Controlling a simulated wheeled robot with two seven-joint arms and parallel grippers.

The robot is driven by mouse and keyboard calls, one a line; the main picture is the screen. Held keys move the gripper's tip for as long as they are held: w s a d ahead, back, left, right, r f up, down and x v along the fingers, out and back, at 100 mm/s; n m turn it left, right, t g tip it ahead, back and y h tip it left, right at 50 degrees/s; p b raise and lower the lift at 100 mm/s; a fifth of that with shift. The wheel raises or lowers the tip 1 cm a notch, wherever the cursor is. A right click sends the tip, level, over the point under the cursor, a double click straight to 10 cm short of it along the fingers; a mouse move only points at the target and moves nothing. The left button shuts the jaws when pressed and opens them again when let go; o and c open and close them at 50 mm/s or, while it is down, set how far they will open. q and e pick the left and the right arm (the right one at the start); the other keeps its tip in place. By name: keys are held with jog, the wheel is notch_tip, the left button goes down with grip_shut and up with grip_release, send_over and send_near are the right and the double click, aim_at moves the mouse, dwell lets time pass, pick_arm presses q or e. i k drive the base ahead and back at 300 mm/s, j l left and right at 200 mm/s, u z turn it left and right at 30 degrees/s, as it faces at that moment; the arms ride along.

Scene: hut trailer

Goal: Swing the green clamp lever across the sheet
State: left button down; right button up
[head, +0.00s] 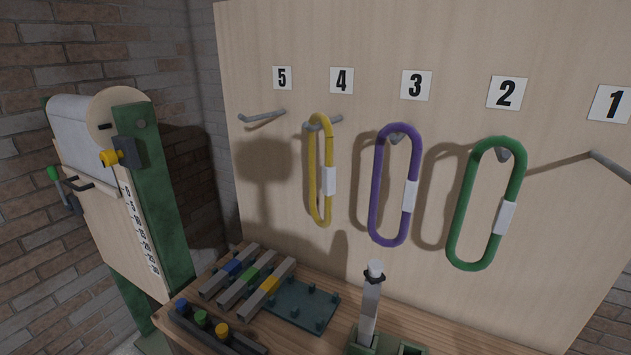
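The green clamp lever (54,173) is at the left edge of the head view. It has a green knob on a thin grey arm fixed to a dark block (71,203) at the left side of a roll stand. The lever stands tilted upward beside the board. The pale sheet (70,125) hangs from a roll at the top of the stand, over the wooden board (108,230). Neither of my grippers is in view.
A wooden panel carries numbered hooks with yellow, purple (376,190) and green loops. Below, a wooden bench (455,340) holds coloured bars, a dark pegged plate (300,305) and a white-topped upright tool (370,305).

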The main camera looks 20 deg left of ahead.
aim_at(53, 175)
jog(key=u, duration=2.35)
jog(key=i+j, duration=0.1)
jog(key=i, duration=0.25)
jog(key=i+j+u, duration=0.1)
jog(key=i, duration=0.2)
